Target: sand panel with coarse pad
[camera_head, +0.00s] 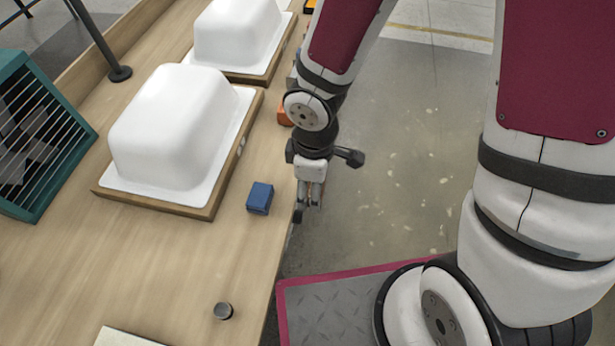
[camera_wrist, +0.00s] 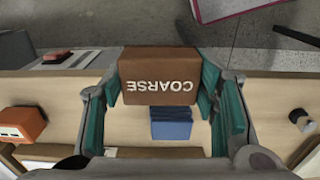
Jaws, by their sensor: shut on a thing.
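My gripper (camera_head: 310,202) is at the table's right edge in the head view, to the right of a blue block. In the wrist view my gripper (camera_wrist: 160,90) is shut on a brown block lettered COARSE (camera_wrist: 160,82), the coarse pad, with a teal finger on each side. The pad is hard to make out in the head view. The blue block (camera_head: 259,198) lies on the table and also shows behind the pad in the wrist view (camera_wrist: 171,124). A white tub shell (camera_head: 172,125) sits on a wooden base left of my gripper. Which panel the task means cannot be told.
A second white shell (camera_head: 237,35) stands farther back. A teal slatted crate (camera_head: 40,140) is at the left, and a dark post (camera_head: 98,40) rises behind it. A small dark knob (camera_head: 223,311) is near the front. Bare table (camera_head: 150,260) lies in front of the nearer shell.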

